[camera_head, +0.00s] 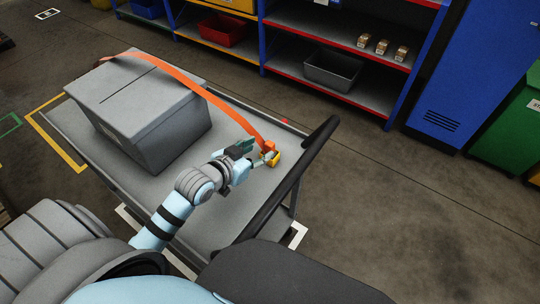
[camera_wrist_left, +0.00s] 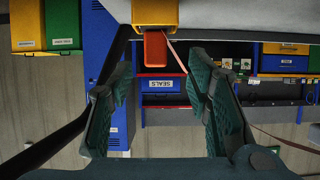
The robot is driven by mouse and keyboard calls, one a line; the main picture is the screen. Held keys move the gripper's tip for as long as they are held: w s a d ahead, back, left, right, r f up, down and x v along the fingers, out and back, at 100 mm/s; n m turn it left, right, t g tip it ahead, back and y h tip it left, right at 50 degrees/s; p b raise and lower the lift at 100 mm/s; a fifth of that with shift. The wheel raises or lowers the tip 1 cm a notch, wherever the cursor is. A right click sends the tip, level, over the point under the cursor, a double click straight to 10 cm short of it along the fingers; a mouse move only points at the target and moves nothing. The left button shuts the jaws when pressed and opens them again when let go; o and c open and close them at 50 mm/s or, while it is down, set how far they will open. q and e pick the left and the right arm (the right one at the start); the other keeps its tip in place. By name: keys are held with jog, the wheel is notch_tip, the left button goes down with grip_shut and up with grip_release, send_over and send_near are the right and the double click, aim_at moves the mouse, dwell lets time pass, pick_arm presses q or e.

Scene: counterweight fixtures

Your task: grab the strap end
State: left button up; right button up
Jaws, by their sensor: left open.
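An orange strap (camera_head: 200,88) runs over the grey lidded box (camera_head: 150,115) and down to the cart top. Its orange end (camera_head: 268,146) sits at a small yellow fixture (camera_head: 274,158) near the cart's handle. In the left wrist view, the orange block-like end (camera_wrist_left: 155,48) shows beside the yellow fixture (camera_wrist_left: 155,16), beyond the fingers and near the upper part of the gap. My left gripper (camera_head: 252,156) is open, with its green fingers just beside the strap end. The fingers (camera_wrist_left: 163,100) are apart with nothing between them. My right gripper is not in view.
The grey cart (camera_head: 225,215) has a dark handle bar (camera_head: 300,165) close to the right of the fixture. Blue shelving with red shelves (camera_head: 350,100) holds a grey bin (camera_head: 332,70) and small boxes behind. A blue cabinet (camera_head: 470,80) stands at right. Open floor lies right of the cart.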

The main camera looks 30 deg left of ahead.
aim_at(268, 146)
pick_arm(q)
jog(key=x, duration=0.2)
jog(key=b+x, duration=0.1)
jog(key=x, duration=0.3)
jog(key=shift+d+r, duration=0.1)
jog(key=shift+d, duration=0.2)
jog(key=shift+r, duration=0.1)
grip_shut()
